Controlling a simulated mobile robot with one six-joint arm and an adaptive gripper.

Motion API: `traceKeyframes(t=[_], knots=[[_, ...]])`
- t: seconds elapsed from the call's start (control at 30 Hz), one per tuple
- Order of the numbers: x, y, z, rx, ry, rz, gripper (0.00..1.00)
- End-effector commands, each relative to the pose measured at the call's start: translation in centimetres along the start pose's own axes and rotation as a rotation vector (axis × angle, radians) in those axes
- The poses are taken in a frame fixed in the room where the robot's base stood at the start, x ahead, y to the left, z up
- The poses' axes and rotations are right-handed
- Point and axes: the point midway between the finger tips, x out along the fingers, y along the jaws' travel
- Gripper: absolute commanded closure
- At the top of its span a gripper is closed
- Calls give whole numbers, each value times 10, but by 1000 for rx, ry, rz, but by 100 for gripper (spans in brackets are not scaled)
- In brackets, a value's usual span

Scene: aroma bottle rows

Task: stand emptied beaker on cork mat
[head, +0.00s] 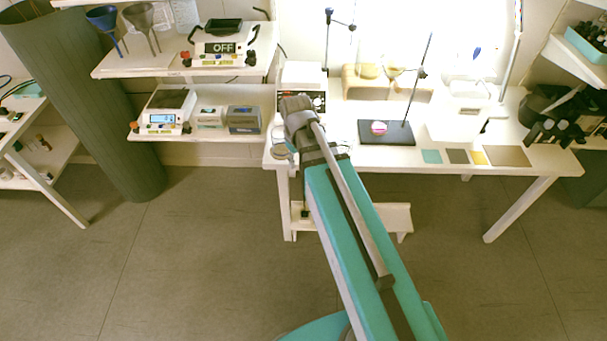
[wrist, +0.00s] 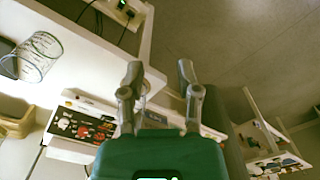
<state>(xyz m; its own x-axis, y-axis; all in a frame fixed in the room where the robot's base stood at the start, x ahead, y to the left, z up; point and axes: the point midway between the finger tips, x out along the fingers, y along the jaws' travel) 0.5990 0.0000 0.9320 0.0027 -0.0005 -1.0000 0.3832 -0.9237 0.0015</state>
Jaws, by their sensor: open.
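A clear glass beaker (wrist: 40,57) with green markings stands on the white table in the wrist view. It looks empty. A flat tan-brown square, likely the cork mat (head: 507,156), lies at the table's front right. My gripper (wrist: 161,72) is open, with nothing between its fingers, over the table's left edge. The beaker is apart from it, to its left in the wrist view.
A black stand base (head: 387,133) with a rod holds a small pink item. Teal (head: 431,156), dark (head: 457,156) and yellow (head: 479,157) squares lie beside the tan one. A white device (head: 303,78) with a control panel stands at the table's back left. Shelves (head: 200,133) adjoin on the left.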

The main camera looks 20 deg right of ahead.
Motion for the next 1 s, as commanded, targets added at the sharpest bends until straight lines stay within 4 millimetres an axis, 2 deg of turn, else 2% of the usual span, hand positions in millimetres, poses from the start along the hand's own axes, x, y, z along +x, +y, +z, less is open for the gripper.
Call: traceKeyframes(t=[0.03, 0.1, 0.3, 0.5, 1.0], knots=[[0, -7, 17, 66, -1, 0, 57], [0, -12, 30, 160, -1, 0, 57], [0, -22, 53, 344, -3, 0, 57], [0, -24, 57, 396, -3, 0, 57], [0, -23, 57, 394, -3, 0, 57]])
